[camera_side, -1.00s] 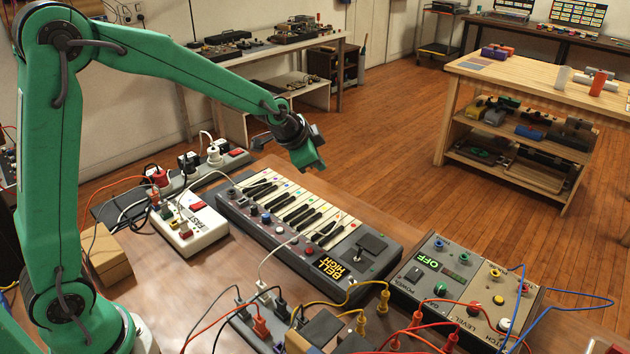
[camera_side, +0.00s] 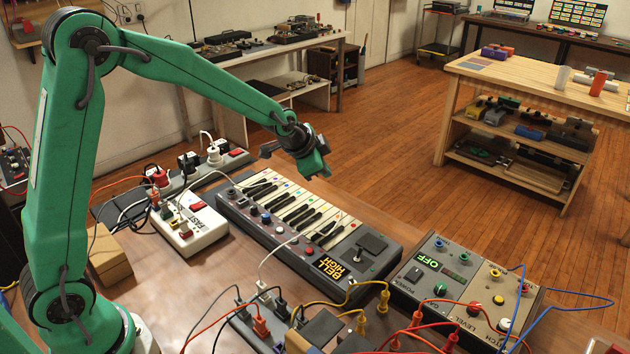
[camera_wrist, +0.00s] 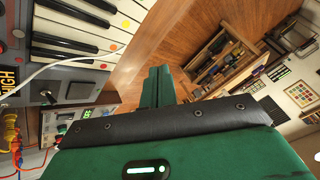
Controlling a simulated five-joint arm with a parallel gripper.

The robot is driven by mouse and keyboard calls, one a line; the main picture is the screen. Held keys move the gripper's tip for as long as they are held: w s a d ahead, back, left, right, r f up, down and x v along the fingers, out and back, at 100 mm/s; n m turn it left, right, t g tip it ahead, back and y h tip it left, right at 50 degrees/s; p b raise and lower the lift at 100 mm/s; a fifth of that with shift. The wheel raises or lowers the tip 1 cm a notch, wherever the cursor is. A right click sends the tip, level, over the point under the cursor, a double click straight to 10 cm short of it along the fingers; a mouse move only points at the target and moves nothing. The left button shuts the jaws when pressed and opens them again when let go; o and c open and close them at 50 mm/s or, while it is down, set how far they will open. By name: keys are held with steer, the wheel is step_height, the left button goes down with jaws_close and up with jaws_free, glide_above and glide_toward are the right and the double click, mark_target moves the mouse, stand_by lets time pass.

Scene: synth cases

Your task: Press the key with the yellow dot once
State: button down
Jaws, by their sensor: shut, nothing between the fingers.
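A grey keyboard (camera_side: 290,258) with black and white keys lies on the bench. Small coloured dots mark its white keys, but they are too small in the side view to tell which is yellow. My green gripper (camera_side: 316,172) hangs in the air beyond the keyboard's far edge, apart from the keys. It is shut and empty; its fingers also show in the wrist view (camera_wrist: 158,84).
A white box with red switches (camera_side: 188,226) stands left of the keyboard. A grey panel reading OFF (camera_side: 425,284) stands at its right. Cables and plugs crowd the front, and a white cable (camera_side: 275,252) reaches the keyboard's near side.

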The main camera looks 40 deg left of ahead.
mark_target(323, 207)
steer(key=shift+f, duration=3.95)
steer(key=shift+f, duration=0.15)
steer(key=shift+a+f, duration=0.15)
steer(key=shift+f, duration=0.15)
steer(key=shift+f, duration=0.6)
steer(key=shift+s+f, duration=0.2)
steer(key=shift+f, duration=0.2)
stand_by(0.7)
steer(key=shift+r, duration=1.35)
